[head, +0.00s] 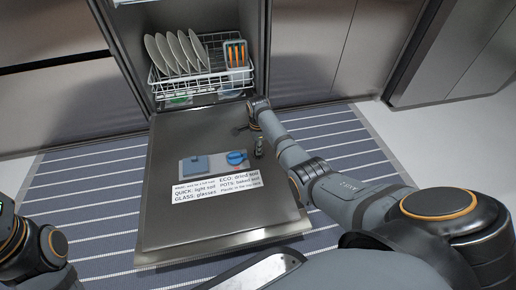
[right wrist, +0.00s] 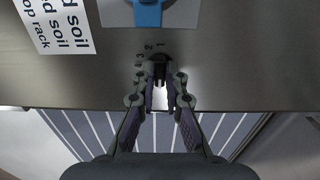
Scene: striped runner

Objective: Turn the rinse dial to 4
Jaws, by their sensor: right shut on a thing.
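The rinse dial (right wrist: 159,70) is a small dark knob on the steel inner face of the open dishwasher door (head: 165,225). Small printed numbers curve around it in the right wrist view; I read 1, 2 and 3, and the lower left ones are unclear. My right gripper (right wrist: 160,98) is shut on the dial, with a fingertip on each side of it. In the head view the right gripper (head: 258,148) is small, near the door's right edge, and I cannot make out the dial there. My left arm shows at the lower left, its gripper out of view.
A blue round cap (head: 236,157) and a blue flap (head: 195,164) lie left of the dial. A white printed label (head: 216,187) is below them. The dish rack (head: 203,84) with plates stands behind. A striped runner (head: 90,200) surrounds the door.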

